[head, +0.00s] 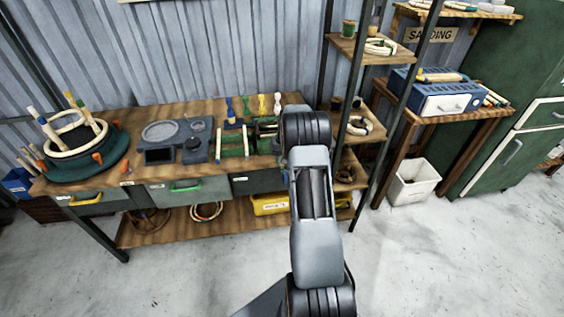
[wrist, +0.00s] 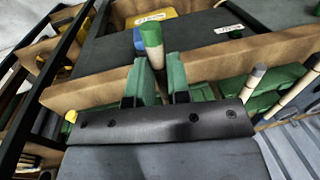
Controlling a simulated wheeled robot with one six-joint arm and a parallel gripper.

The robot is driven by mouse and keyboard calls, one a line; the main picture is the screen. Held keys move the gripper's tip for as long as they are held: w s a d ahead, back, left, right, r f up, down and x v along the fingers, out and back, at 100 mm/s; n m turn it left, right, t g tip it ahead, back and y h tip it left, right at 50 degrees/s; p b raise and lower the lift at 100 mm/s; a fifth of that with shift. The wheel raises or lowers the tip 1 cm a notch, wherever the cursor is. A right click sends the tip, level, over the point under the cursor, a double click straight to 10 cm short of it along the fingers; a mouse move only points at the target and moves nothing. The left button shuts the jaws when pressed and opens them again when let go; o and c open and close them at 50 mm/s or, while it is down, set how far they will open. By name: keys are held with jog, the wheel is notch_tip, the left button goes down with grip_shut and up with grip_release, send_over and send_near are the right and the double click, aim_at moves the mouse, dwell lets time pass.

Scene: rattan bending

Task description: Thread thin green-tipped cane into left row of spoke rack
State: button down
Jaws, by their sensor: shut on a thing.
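In the wrist view my gripper (wrist: 159,70) has two green fingers close together. They are shut on a thin pale cane with a green tip (wrist: 151,38), which sticks out beyond the fingers. The rest of the cane is hidden by the fingers and gripper body. Green blocks (wrist: 278,84), which look like part of the spoke rack, lie to the right, with pale sticks (wrist: 254,80) standing at them. In the head view a green rack (head: 264,130) shows on the bench, partly behind my arm. My gripper is hidden there. I cannot tell which row the cane faces.
The wooden bench (head: 130,182) also carries a grey tray (head: 178,138), a round green former with pegs (head: 75,142), and yellow, blue and white upright pieces (head: 246,106). A dark-posted shelf (head: 352,47) stands close on the right. The floor (head: 440,250) in front is clear.

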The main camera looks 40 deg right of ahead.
jog(key=shift+w+d, duration=0.15)
jog(key=shift+w, duration=0.1)
dwell(0.3)
jog(key=shift+w+d, duration=0.45)
jog(key=shift+w, duration=0.45)
jog(key=shift+w+d, duration=0.4)
jog(key=shift+w, duration=0.45)
jog(key=shift+w, duration=0.1)
jog(key=shift+w+d+p, duration=0.1)
jog(key=shift+w+d, duration=0.2)
jog(key=shift+w, duration=0.35)
jog(key=shift+w+d+p, duration=0.1)
jog(key=shift+w+d, duration=0.25)
jog(key=shift+w, duration=0.25)
jog(key=shift+w+d+p, duration=0.1)
jog(key=shift+w+d, duration=0.2)
jog(key=shift+w, duration=0.35)
jog(key=shift+f+b, duration=0.25)
jog(key=shift+b, duration=0.05)
jog(key=c, duration=1)
grip_release()
